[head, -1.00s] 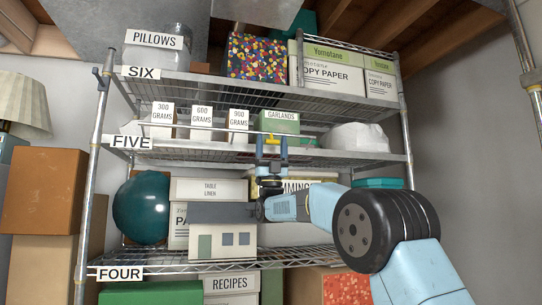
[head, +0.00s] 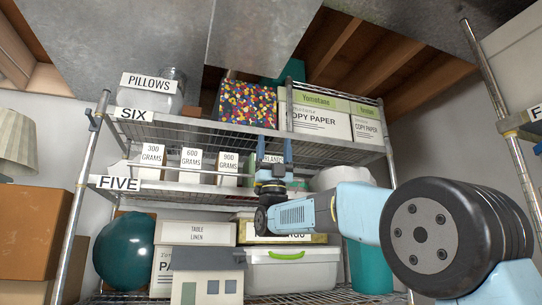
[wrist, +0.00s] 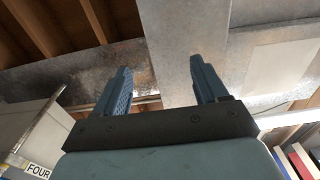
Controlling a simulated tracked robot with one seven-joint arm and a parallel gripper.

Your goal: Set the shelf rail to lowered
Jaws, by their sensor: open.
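The shelf rail (head: 195,170) is a thin metal bar across the front of shelf FIVE in the head view. It runs a little above the shelf's front edge, in front of the weight boxes. Its right part is hidden behind my gripper. My gripper (head: 273,150) is in front of shelf FIVE, with its fingers pointing up, covering part of the GARLANDS box. I cannot tell whether it touches the rail. In the wrist view my gripper (wrist: 160,88) has its two blue fingers apart, with nothing between them and the ceiling beyond.
The GRAMS boxes (head: 190,160) stand behind the rail. Above, shelf SIX (head: 200,125) bears a confetti-patterned box (head: 247,105) and copy paper boxes (head: 320,122). Below are a teal ball (head: 124,247), a model house (head: 207,278) and a white bin (head: 290,272). A metal duct hangs overhead.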

